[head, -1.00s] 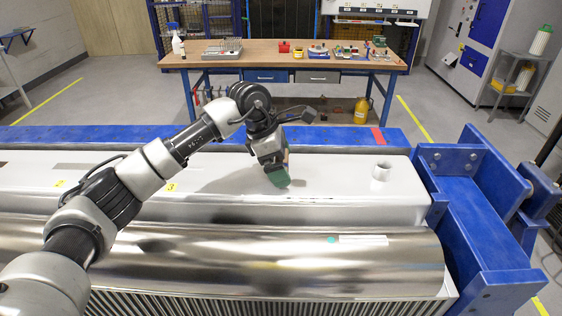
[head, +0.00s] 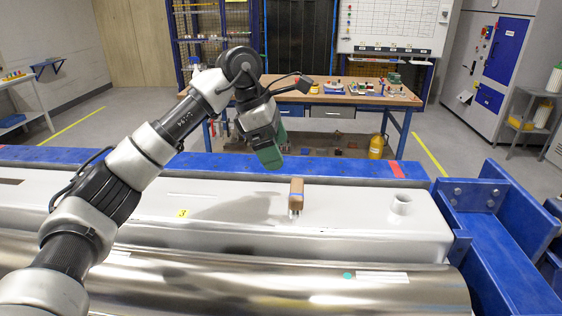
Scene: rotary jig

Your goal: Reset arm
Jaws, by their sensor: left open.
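My left gripper (head: 268,152) is open and empty, raised above the white jig surface, with green fingertips pointing down. A small brown block-like object (head: 296,194) stands upright on the white surface, a little right of and below the gripper in the picture, apart from it. Its lower end looks pale or metallic; its details are too small to tell. The jig (head: 350,222) has a white flat-topped face with a short white cylindrical stub (head: 400,204) at its right. My right gripper does not show.
A shiny metal roll (head: 250,285) lies in front of the white face. A blue frame (head: 505,235) bounds the right end, and a blue beam (head: 330,168) runs behind. A workbench (head: 340,98) with small items stands farther back.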

